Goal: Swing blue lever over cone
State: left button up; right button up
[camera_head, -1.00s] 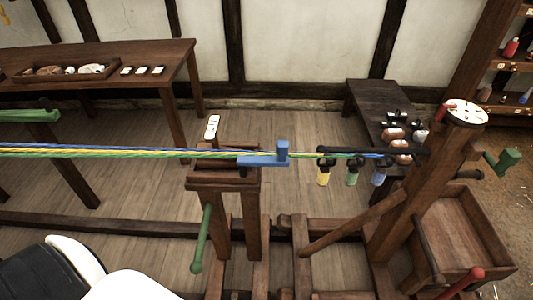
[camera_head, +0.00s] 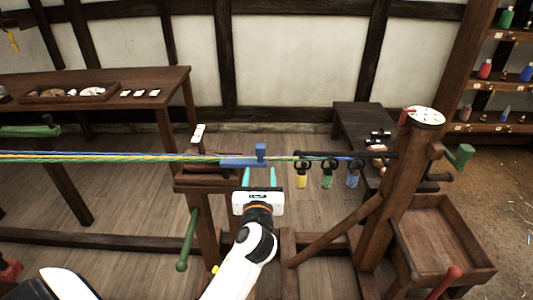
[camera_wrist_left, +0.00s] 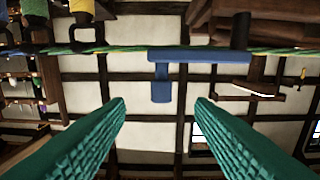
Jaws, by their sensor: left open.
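The blue lever (camera_head: 242,163) lies along the rope strands (camera_head: 110,157) above a wooden stand (camera_head: 207,184), with a short upright handle at its right end. My left gripper (camera_head: 260,177) is just below and in front of the lever, fingers apart and empty. In the left wrist view the lever (camera_wrist_left: 200,56) lies beyond the fingertips, with its handle (camera_wrist_left: 161,88) seen in the gap between the fingers (camera_wrist_left: 160,105); they look apart from it. I cannot make out the cone clearly. My right gripper does not show.
Yellow, green and blue weights (camera_head: 327,180) hang from the strands right of the lever. A wooden post with a white dial (camera_head: 426,117) and a green crank handle (camera_head: 460,156) stands further right. A green lever (camera_head: 188,238) hangs at the stand's front. A bench (camera_head: 160,85) is behind left.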

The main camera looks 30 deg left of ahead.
aim_at(260, 154)
pick_arm(q)
jog(key=x, duration=0.5)
jog(key=shift+a+r+p, duration=0.15)
jog(key=shift+a+p, duration=0.05)
jog(key=shift+p, duration=0.15)
jog(key=x, duration=0.5)
jog(key=shift+w+a, duration=0.15)
jog(key=shift+w, duration=0.2)
jog(key=shift+w+a, duration=0.35)
jog(key=shift+w, duration=0.2)
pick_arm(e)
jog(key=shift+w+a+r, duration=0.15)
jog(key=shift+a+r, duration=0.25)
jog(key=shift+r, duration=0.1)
pick_arm(q)
jog(key=shift+c, duration=0.6)
grip_shut()
